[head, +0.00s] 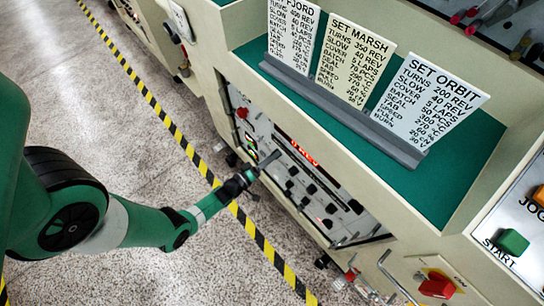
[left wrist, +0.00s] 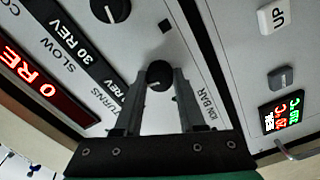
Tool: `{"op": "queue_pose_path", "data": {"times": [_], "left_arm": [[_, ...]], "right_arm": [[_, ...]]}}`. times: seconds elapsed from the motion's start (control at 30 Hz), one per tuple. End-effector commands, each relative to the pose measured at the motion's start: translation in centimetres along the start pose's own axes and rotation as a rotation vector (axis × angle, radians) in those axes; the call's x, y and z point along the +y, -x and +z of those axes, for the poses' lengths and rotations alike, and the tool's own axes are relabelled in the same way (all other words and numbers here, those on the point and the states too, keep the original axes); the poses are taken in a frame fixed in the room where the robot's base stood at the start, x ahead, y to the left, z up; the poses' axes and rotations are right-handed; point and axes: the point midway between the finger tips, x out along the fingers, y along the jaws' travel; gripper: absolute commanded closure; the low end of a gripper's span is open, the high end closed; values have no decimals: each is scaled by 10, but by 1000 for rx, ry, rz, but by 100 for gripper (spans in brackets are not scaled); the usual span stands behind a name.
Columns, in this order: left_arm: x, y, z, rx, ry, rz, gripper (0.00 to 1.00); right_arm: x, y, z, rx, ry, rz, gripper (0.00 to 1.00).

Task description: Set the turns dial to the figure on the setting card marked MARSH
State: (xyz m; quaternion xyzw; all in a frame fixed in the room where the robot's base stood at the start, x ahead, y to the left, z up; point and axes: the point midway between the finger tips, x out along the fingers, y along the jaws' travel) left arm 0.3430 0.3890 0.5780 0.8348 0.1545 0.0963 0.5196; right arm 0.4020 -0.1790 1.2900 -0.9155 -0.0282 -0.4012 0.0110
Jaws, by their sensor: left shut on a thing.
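The setting card marked MARSH (head: 354,62) stands in the middle of the card rack; its first line reads TURNS 350 REV. My left gripper (head: 257,168) is at the upright control panel; in the left wrist view its two fingers (left wrist: 158,84) are closed around a small dark round knob (left wrist: 158,74). A label reading TURNS, partly hidden by a finger, lies left of that knob, so it appears to be the turns dial. The right gripper is not in view.
The FJORD card (head: 292,35) and ORBIT card (head: 430,100) flank the MARSH card. Other dark knobs, one beside SLOW 30 REV (left wrist: 110,8), sit close by on the panel.

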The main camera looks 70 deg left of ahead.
Motion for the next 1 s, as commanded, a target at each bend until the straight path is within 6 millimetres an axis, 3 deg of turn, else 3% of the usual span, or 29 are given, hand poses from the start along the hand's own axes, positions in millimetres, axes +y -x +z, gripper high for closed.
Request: {"op": "queue_pose_path", "data": {"times": [0.03,0.07,0.2,0.57,0.67,1.0], "left_arm": [[0,0,0,-1,0,-1,100],[0,0,0,-1,-1,-1,55],[0,0,0,-1,-1,-1,31],[0,5,-1,1,-1,-2,31],[1,18,-2,2,-1,-5,31],[0,94,-3,9,0,-7,31]], "right_arm": [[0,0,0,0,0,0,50],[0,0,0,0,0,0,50],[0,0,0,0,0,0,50],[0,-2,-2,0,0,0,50],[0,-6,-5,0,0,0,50],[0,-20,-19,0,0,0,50]]}}
